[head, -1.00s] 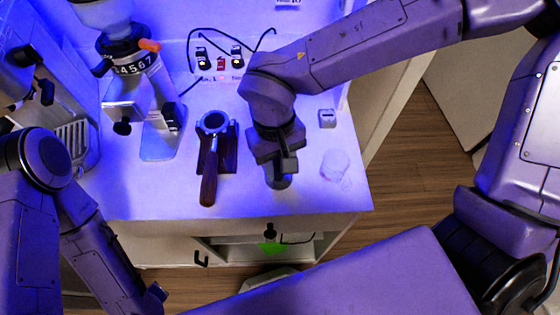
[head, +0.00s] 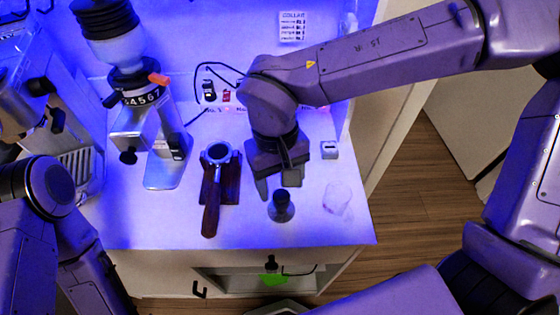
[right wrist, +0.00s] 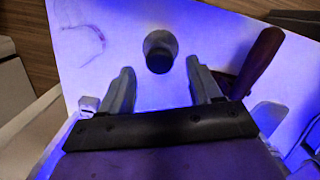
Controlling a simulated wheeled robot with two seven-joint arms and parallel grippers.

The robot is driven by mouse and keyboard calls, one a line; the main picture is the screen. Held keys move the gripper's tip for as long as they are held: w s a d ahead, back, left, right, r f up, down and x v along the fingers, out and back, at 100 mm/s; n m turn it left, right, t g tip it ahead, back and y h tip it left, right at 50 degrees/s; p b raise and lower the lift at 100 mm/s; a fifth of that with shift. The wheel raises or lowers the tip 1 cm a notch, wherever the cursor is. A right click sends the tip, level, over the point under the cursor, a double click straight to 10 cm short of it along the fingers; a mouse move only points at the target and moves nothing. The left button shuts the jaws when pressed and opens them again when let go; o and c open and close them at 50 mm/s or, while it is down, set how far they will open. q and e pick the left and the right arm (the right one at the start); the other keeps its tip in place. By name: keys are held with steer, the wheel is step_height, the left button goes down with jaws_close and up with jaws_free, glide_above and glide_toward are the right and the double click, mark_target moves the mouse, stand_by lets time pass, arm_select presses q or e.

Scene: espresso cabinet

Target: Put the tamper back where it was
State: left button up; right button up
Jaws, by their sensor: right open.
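The tamper (head: 281,206) stands upright on the white counter, right of the portafilter and near the front edge. It also shows in the right wrist view (right wrist: 160,52), beyond the fingertips and between their lines. My right gripper (head: 279,184) is open and empty, just behind the tamper and apart from it. Its two fingers show spread in the right wrist view (right wrist: 163,76). The portafilter (head: 213,190) rests on a dark wooden stand (head: 233,190) left of the tamper. My left arm is at the lower left of the head view, and its gripper is not visible.
A grinder (head: 150,115) stands at the back left, with the espresso machine at the far left. A clear glass (head: 337,199) stands right of the tamper. A small white box (head: 329,149) is behind it. The counter's front edge is close to the tamper.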

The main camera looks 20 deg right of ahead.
step_height(320, 180, up, 7)
steer(key=shift+w, duration=0.45)
